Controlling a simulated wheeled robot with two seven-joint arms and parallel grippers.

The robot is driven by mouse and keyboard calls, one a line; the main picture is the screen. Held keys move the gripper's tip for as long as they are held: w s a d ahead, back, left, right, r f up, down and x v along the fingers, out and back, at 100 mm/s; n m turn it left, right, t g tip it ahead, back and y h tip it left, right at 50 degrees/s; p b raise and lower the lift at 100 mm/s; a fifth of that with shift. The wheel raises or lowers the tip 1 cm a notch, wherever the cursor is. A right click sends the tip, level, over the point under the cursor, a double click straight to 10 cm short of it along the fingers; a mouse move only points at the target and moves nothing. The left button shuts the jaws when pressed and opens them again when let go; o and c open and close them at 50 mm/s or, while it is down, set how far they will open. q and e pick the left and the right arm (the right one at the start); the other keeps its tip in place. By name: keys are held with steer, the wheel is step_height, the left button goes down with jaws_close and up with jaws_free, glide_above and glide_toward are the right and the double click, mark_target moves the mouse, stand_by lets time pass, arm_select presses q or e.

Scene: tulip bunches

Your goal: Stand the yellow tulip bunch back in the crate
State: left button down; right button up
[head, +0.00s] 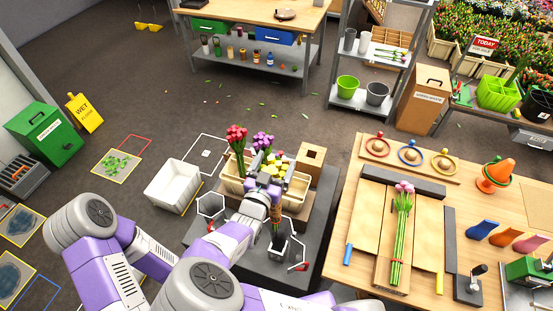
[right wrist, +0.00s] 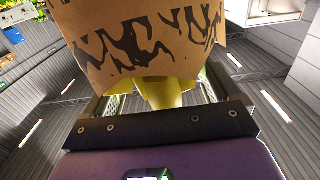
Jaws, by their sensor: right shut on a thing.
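The yellow tulip bunch (head: 281,162) shows its yellow heads at the top. My right gripper (head: 272,190) is shut on it and holds it roughly upright. Its lower part (head: 277,231) shows below the gripper. In the right wrist view a brown paper wrap with black marks (right wrist: 150,45) and a yellow part (right wrist: 162,93) lie between the fingers. The pale crate (head: 233,185) stands just behind, holding a red bunch (head: 237,135) and a purple bunch (head: 262,142). The arm and bunch hide part of the crate, so I cannot tell whether they touch. My left gripper is not in view.
A white bin (head: 172,186) stands left of the crate and a cardboard box (head: 312,155) behind its right. Grey holders with red parts flank the bunch on the dark stand (head: 250,268). A pink bunch (head: 402,235) lies on the right table (head: 345,225).

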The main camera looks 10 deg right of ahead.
mark_target(273, 210)
steer(key=p+v, duration=0.1)
steer(key=v, duration=0.3)
steer(key=shift+s+a+r, duration=0.1)
steer(key=shift+s, duration=0.1)
steer(key=v, duration=0.8)
steer(key=shift+a, duration=0.15)
steer(key=x, duration=0.9)
steer(key=shift+b+x, duration=0.4)
steer(key=shift+x, duration=0.4)
step_height(273, 210, down, 19)
steer(key=b, duration=1.9)
